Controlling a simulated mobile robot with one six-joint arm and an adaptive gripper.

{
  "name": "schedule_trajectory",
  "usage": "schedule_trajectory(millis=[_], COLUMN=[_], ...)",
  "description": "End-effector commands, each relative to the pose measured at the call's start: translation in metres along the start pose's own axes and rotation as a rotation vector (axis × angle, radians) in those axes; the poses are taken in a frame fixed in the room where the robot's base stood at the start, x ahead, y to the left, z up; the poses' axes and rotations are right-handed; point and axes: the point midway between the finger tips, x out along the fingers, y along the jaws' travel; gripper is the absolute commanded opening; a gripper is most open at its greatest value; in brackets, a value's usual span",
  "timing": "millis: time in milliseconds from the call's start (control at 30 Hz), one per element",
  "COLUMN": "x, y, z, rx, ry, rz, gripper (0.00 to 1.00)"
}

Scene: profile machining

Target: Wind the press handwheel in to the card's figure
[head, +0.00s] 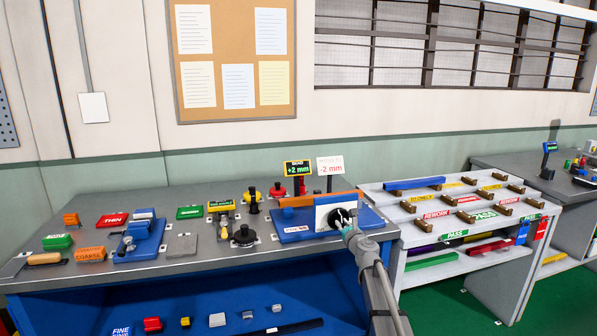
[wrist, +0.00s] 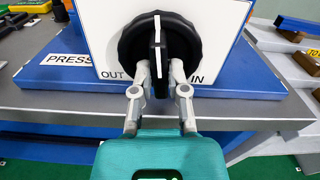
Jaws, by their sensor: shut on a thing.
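The press (head: 296,226) stands on a blue base at the right end of the grey bench, with an orange profile (head: 305,199) lying across it. Its black handwheel (wrist: 185,45) sits on a white plate marked OUT at left and IN at right. The white mark on the wheel points about straight up. My gripper (wrist: 159,72) is shut on the handwheel's grip bar, one finger on each side. In the head view my gripper (head: 345,222) hides part of the wheel. A black display (head: 298,169) reads +2 mm; a white card (head: 330,166) beside it reads -2 mm.
The bench at left holds a blue vise (head: 138,240), an orange COARSE block (head: 90,254), a red THIN block (head: 112,219) and several black knobs. A white rack (head: 410,215) with PASS and REWORK labels stands close at right.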

Motion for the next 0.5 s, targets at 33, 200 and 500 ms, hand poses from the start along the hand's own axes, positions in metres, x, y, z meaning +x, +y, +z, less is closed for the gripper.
schedule_trajectory(millis=[33, 200, 500], x=[0.0000, 0.0000, 0.0000], y=[0.0004, 0.0004, 0.0004], z=[0.0000, 0.0000, 0.0000], rx=[0.015, 0.026, 0.059], ry=[0.000, 0.000, 0.000], rz=[0.001, 0.001, 0.001], gripper=[0.00, 0.00, 0.00])
